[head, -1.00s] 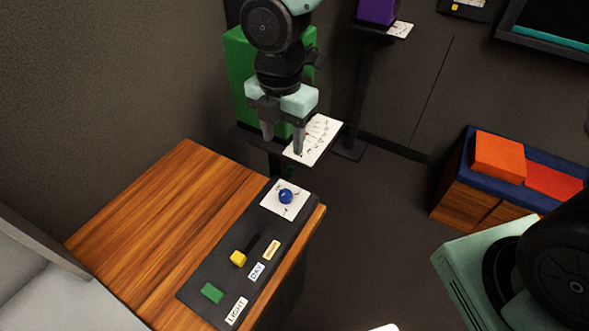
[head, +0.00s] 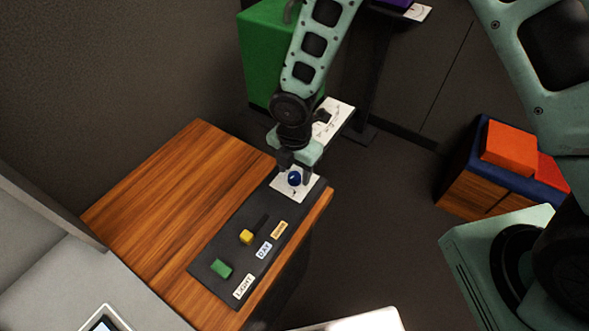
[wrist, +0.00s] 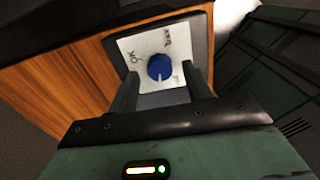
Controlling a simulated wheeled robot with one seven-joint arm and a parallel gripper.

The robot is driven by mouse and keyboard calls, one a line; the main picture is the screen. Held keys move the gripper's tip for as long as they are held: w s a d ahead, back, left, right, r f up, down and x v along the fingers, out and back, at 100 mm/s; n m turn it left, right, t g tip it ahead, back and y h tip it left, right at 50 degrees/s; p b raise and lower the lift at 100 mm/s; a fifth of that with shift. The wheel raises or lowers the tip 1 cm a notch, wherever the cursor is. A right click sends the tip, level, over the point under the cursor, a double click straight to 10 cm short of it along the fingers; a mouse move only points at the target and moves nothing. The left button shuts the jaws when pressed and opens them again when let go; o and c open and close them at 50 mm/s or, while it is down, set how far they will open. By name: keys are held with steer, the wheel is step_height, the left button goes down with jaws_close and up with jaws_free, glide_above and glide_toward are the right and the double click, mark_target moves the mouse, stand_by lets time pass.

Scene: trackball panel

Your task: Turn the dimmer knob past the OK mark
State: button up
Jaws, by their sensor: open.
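The dimmer knob (head: 294,178) is a round blue knob on a white card at the far end of a black panel (head: 217,246). In the wrist view the knob (wrist: 160,67) shows a light pointer line toward its lower side. An OK mark (wrist: 134,57) is printed on the card to its left, and other lettering stands to its right. My gripper (head: 295,176) is open and low over the card. In the wrist view its two fingers stand on either side of the knob (wrist: 160,88), with a gap on each side; I cannot tell whether either touches it.
A yellow slider (head: 246,237), a green button (head: 221,268) and several labels are on the same panel, nearer to me. The wooden table (head: 165,190) is bare left of the panel. A green box (head: 262,55) stands behind, and an orange box (head: 510,148) at right.

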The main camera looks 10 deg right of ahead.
steer(key=shift+f, duration=0.65)
steer(key=c, duration=1)
